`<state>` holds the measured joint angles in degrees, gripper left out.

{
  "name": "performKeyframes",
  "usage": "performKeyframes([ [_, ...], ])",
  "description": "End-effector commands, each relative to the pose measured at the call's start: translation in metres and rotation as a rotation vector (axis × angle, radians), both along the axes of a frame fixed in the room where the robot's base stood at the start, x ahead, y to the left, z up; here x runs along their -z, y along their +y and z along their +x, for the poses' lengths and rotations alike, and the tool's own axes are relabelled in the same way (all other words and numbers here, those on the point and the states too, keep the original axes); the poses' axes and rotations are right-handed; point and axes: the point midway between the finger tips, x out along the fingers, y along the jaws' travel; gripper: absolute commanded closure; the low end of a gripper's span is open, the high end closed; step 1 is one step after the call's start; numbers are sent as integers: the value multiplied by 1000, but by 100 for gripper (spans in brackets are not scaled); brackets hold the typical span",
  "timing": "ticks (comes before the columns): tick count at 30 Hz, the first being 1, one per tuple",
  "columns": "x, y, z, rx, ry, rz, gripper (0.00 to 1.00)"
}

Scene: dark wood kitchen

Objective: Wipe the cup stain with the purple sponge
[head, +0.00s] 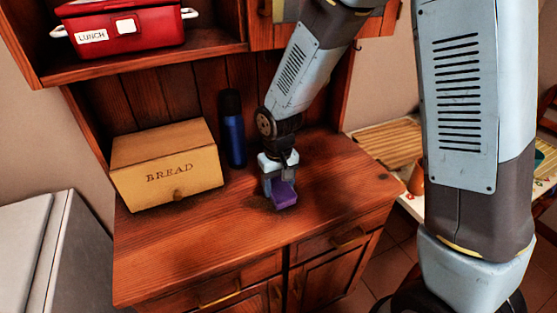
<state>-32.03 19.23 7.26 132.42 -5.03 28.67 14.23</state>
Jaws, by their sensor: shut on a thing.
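The purple sponge (285,197) is held at the end of my gripper (279,188), low over the wooden counter (240,240) of the hutch. My gripper points down and is shut on the sponge. The sponge looks to be at or just above the counter surface; I cannot tell if it touches. I cannot make out a cup stain; dark patches in the wood and shadow lie around the gripper, and the area under the sponge is hidden.
A bread box (168,165) stands on the counter at the left, with a dark blue bottle (233,130) beside it at the back. A red lunch box (125,28) sits on the shelf above. The front of the counter is clear. A fridge-like white unit (75,255) stands at the left.

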Motion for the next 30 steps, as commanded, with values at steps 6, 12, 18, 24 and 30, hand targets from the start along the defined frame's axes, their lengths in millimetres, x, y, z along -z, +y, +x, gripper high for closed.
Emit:
performKeyframes([
  [6,-24,2,0,-2,-3,3,67],
  [12,-42,2,0,-3,-3,3,67],
  [18,-60,2,0,-2,-2,2,67],
  [24,-73,1,0,0,-1,2,67],
  [30,-74,0,1,1,0,1,67],
])
